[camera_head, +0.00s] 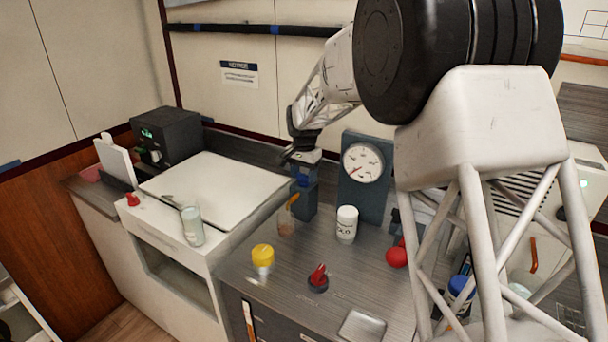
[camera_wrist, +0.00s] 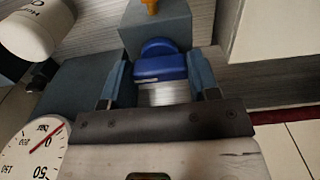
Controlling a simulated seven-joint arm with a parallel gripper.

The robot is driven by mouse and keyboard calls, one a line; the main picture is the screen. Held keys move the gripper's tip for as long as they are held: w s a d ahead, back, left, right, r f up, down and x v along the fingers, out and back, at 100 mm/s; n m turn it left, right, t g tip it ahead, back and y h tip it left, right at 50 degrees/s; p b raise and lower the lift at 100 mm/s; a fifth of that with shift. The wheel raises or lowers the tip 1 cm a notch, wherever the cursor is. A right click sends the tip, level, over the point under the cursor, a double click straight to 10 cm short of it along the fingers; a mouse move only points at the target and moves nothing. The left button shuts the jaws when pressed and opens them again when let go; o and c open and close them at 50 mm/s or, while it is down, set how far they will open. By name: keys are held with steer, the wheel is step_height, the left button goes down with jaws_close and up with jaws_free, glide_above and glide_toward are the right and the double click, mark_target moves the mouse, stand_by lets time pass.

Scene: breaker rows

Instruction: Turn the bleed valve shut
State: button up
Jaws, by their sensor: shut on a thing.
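The blue valve handle (camera_wrist: 160,68) sits on a blue-grey block (camera_wrist: 158,28) in the wrist view. In the head view the handle (camera_head: 302,180) shows small below my gripper (camera_head: 303,170), at the front of the upright block (camera_head: 304,203). My gripper (camera_wrist: 161,76) is shut on the handle, one finger on each side of it. An orange spout (camera_head: 293,199) sticks out of the block above a clear cup (camera_head: 286,224). The handle's exact turn is hard to read. A white-faced gauge (camera_head: 363,163) stands to the right, its red needle pointing lower left.
A white jar (camera_head: 346,224) stands in front of the gauge; a yellow-capped jar (camera_head: 262,258), a red knob (camera_head: 318,277) and a red ball (camera_head: 397,257) are nearer. A glass (camera_head: 192,226) stands on the white worktop (camera_head: 215,185) at left. Counter between them is mostly clear.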

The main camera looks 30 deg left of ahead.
steer(key=shift+n, duration=0.3)
steer(key=n, duration=1.3)
steer(key=shift+r, duration=0.1)
steer(key=shift+n, duration=2.2)
steer(key=o, duration=0.9)
